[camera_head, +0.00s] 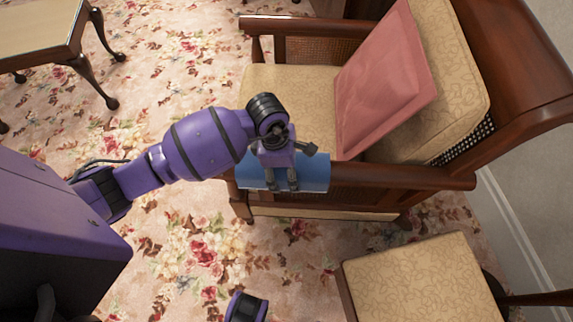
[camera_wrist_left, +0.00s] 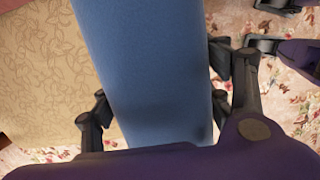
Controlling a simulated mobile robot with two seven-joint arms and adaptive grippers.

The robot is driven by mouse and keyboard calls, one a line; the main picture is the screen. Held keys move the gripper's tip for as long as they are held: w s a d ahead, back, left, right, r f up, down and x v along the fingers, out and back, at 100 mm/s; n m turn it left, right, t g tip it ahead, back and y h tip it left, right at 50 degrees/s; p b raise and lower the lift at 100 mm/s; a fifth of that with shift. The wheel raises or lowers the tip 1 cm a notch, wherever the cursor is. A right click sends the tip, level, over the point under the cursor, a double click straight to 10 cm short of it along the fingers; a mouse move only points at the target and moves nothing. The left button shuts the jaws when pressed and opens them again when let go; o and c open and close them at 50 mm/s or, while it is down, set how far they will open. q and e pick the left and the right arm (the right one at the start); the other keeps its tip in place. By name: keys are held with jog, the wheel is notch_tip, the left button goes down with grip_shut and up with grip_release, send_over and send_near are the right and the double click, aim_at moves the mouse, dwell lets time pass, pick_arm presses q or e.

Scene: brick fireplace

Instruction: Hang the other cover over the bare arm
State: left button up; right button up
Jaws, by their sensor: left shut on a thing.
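The blue cover (camera_head: 314,172) lies over the front part of the near wooden arm (camera_head: 400,178) of the armchair. My left gripper (camera_head: 282,187) is shut on the cover from above, its fingers against the blue cloth. In the left wrist view the cover (camera_wrist_left: 145,65) runs as a blue band between the two fingers. The far arm (camera_head: 318,27) shows bare wood. I cannot see a second cover clearly. A dark gripper (camera_wrist_left: 258,24) at the upper right of the wrist view appears to be my right one, with its fingers apart and empty.
A pink cushion (camera_head: 390,80) leans on the armchair's seat and patterned backrest (camera_head: 455,90). A padded chair (camera_head: 425,280) stands at the lower right. A wooden table (camera_head: 38,28) is at the upper left. Flowered carpet (camera_head: 170,260) is open around the armchair's front.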

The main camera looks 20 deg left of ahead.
pick_arm(q)
jog(key=shift+f, duration=0.65)
pick_arm(e)
jog(key=shift+s+d+f, duration=0.15)
jog(key=shift+s+f, duration=0.3)
pick_arm(q)
jog(key=o, duration=1.3)
jog(key=shift+c, duration=0.2)
pick_arm(e)
jog(key=shift+w, duration=0.1)
pick_arm(q)
jog(key=r, duration=0.4)
jog(key=a+r, duration=0.1)
jog(key=r, duration=0.7)
jog(key=shift+s+a, duration=0.25)
jog(key=shift+a, duration=0.1)
